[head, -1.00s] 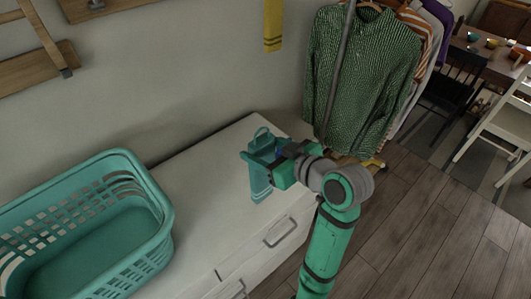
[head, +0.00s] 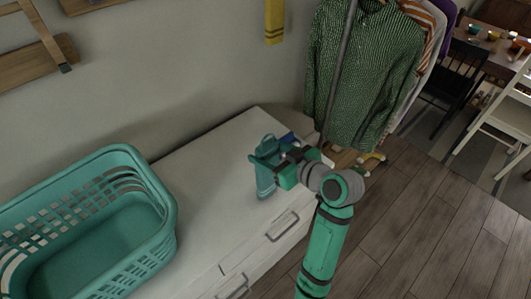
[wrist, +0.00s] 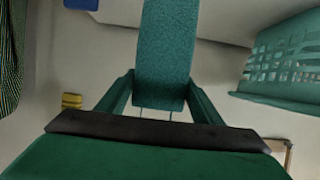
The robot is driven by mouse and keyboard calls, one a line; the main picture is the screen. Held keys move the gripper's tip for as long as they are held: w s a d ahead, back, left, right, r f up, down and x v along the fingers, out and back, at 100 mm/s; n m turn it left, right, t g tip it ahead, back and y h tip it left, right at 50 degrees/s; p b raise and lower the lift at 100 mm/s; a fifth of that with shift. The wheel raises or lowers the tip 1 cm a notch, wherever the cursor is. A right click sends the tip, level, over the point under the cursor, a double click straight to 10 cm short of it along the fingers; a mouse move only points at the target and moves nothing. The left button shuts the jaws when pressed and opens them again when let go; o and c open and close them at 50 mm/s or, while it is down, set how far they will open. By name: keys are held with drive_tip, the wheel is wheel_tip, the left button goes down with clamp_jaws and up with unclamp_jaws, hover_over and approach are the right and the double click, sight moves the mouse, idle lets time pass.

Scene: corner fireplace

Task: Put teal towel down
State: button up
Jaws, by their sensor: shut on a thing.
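The teal towel (head: 265,181) hangs folded from my gripper (head: 262,159) in the head view, over the right part of the white dresser top (head: 215,165). My gripper is shut on the towel near its upper end. In the wrist view the towel (wrist: 167,55) fills the space between the two green fingers (wrist: 160,98). I cannot tell whether the towel's lower end touches the dresser top.
A teal laundry basket (head: 150,185) stands on the left of the dresser. A small blue item (head: 289,138) lies behind the gripper. A yellow towel (head: 274,22) hangs on the wall. A rack with a green shirt (head: 355,80) stands at the right. The dresser's middle is clear.

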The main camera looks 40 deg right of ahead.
drive_tip(key=shift+f, duration=0.15)
drive_tip(key=o, duration=1.3)
drive_tip(key=shift+s+r, duration=0.15)
drive_tip(key=shift+r, duration=0.1)
drive_tip(key=v, duration=1.1)
drive_tip(key=shift+s+d+r, duration=0.1)
drive_tip(key=shift+s, duration=0.25)
